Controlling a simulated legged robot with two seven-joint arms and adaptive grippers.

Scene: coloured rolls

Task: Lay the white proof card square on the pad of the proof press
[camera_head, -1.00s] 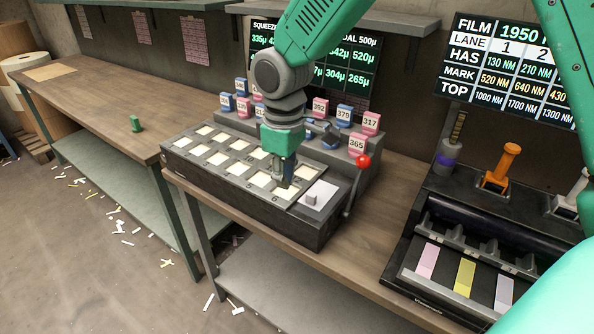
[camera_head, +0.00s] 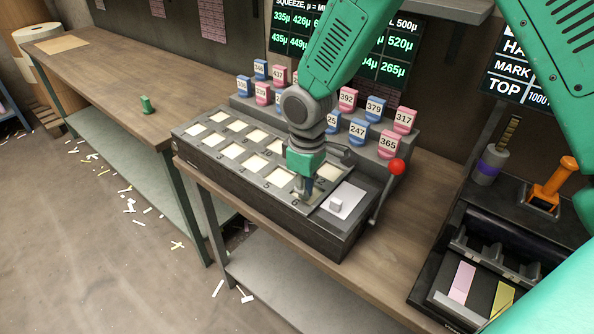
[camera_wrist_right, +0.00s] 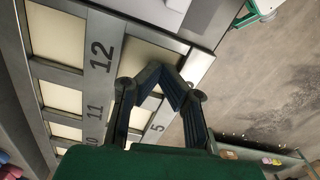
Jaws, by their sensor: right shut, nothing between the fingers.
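The white card (camera_head: 350,194) lies flat at the right end of the dark grey press (camera_head: 345,238), beside the red-knobbed lever (camera_head: 397,167). A small pale block (camera_head: 336,204) sits on the card. The card looks roughly in line with the press edges; I cannot tell if it is exactly square, and the pad under it is hidden. My right gripper (camera_head: 303,196) is shut and empty, pointing down over the numbered cells just left of the card. In the wrist view its fingers (camera_wrist_right: 165,80) meet over a pale cell near the number 12. My left gripper is not in view.
Numbered pink and blue blocks (camera_head: 379,108) stand in rows behind the cells. A film station (camera_head: 440,295) with coloured strips stands at the right, with an orange-handled tool (camera_head: 553,180).

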